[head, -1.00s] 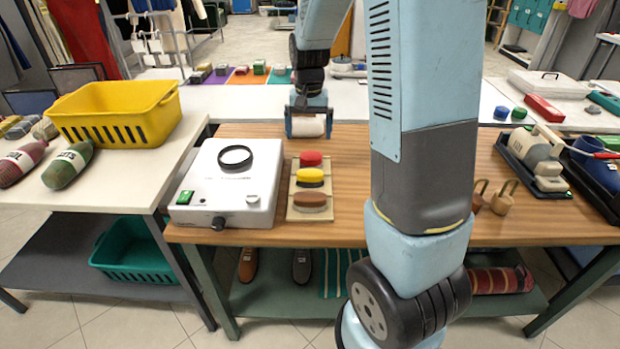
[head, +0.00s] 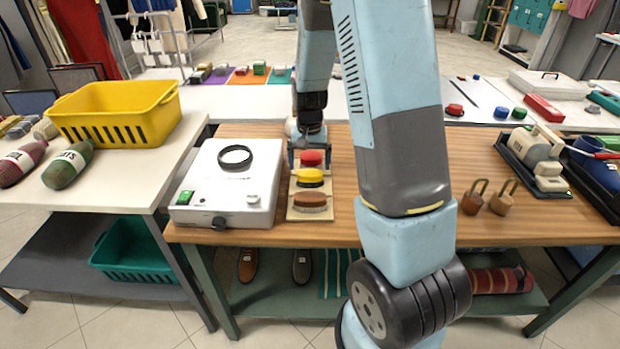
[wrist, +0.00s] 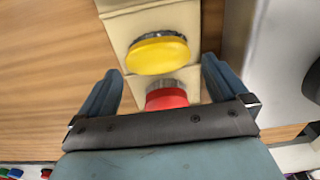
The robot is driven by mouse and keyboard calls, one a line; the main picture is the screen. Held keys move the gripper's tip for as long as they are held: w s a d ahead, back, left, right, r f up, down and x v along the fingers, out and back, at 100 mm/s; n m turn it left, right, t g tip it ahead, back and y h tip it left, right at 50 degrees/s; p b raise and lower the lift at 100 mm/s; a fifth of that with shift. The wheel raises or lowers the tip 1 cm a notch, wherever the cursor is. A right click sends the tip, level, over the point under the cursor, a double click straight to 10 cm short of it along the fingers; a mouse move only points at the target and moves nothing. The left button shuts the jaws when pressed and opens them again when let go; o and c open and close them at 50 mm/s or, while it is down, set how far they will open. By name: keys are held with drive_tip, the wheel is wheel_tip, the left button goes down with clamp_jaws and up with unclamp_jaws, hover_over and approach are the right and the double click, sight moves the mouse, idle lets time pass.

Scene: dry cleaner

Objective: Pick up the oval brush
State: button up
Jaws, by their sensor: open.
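Three brushes stand in a row on a cream stepped holder (head: 294,213) on the wooden table: red (head: 312,158) at the back, yellow (head: 310,175) in the middle, brown (head: 311,199) in front. The brown one looks the most oval in the head view. My gripper (head: 309,152) is open and empty, pointing down at the back of the row. In the wrist view the red brush (wrist: 166,98) lies between the fingers in the picture, and the yellow brush (wrist: 157,55) lies just beyond the fingertips. The brown brush is out of the wrist view.
A white device (head: 229,185) with a round black ring stands close left of the holder. Two brown padlock-shaped items (head: 488,197) stand to the right, beyond my arm. Bare tabletop lies right of the holder.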

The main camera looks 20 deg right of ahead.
sight(310, 170)
drive_tip(key=shift+d+f, duration=0.1)
drive_tip(key=shift+f, duration=1.75)
drive_tip(key=shift+c, duration=0.2)
drive_tip(key=c, duration=1)
drive_tip(key=shift+r, duration=0.3)
drive_tip(key=r, duration=0.3)
drive_tip(key=shift+s+r, duration=0.15)
drive_tip(key=shift+s, duration=0.15)
drive_tip(key=s+r, duration=0.3)
drive_tip(key=s, duration=0.1)
drive_tip(key=s+r, duration=0.3)
drive_tip(key=s, duration=0.2)
drive_tip(key=s+a+r, duration=0.1)
drive_tip(key=s+r, duration=0.2)
drive_tip(key=s, duration=0.1)
drive_tip(key=shift+s+r, duration=0.1)
drive_tip(key=shift+s, duration=0.15)
